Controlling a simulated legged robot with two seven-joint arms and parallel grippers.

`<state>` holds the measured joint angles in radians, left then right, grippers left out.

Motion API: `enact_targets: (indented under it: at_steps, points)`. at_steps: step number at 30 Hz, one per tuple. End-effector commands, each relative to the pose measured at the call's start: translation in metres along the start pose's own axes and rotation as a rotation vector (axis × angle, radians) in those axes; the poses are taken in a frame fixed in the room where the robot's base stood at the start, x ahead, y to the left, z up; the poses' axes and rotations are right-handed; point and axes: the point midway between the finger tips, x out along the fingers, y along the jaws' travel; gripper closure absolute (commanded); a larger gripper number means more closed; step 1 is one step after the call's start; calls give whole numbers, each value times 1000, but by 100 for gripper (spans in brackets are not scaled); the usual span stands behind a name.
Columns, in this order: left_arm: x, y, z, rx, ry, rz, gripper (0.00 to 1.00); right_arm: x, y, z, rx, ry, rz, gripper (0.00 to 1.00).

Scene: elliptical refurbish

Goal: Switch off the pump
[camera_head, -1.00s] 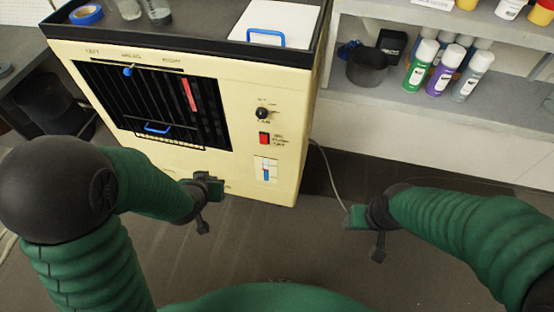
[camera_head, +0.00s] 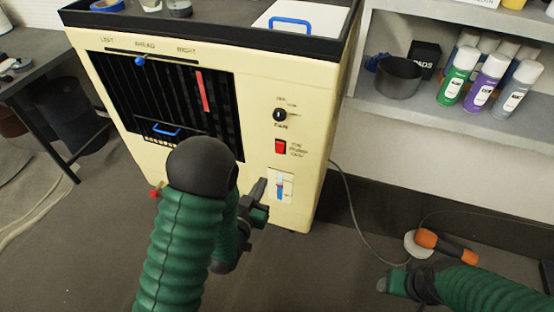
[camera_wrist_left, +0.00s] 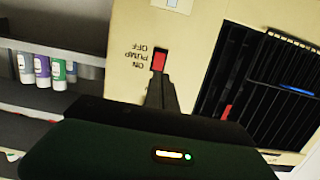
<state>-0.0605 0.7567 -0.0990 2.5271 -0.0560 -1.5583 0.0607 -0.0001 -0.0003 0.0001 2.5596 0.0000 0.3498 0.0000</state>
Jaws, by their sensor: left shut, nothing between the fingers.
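A cream machine (camera_head: 312,102) stands ahead with a black slatted grille on its front. Its red pump switch (camera_head: 281,147) sits right of the grille, below a black knob (camera_head: 280,115) and above a small white panel with a blue slider (camera_head: 279,187). In the left wrist view the red switch (camera_wrist_left: 159,61) shows upside down beside the words ON, PUMP, OFF. My left gripper (camera_head: 262,186) is shut and empty, below and left of the switch in the head view. In the wrist view its fingertips point at the switch; contact cannot be told. My right gripper (camera_head: 383,284) is low at the right, its jaws unclear.
A shelf (camera_head: 440,110) with spray cans and a black pot (camera_head: 399,78) stands at the right. An orange-handled tool (camera_head: 445,246) and a cable lie on the floor at the right. A dark table (camera_head: 30,65) is at the left.

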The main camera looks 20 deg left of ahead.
Motion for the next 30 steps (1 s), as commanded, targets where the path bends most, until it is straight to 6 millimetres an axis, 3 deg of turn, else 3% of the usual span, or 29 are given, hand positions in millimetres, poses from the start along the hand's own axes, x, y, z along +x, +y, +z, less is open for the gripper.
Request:
enact_targets:
  at_steps: [1, 9, 12, 21, 25, 30]
  points:
    - [4, 0, 7, 0, 6, 1, 100, 15, 0, 4, 0, 0, 0, 41]
    - [23, 0, 11, 0, 9, 0, 100, 76, 0, 18, 0, -1, 0, 41]
    - [42, 0, 4, 0, 2, 0, 100, 73, 0, 18, 0, -2, 0, 41]
    - [107, 0, 5, 1, 1, 0, 100, 92, 0, 22, 0, -1, 0, 41]
    - [126, 0, 4, 0, 0, 0, 100, 99, 0, 24, 0, -1, 0, 41]
    - [136, 0, 2, 0, -1, 0, 100, 101, 0, 24, 0, -1, 0, 41]
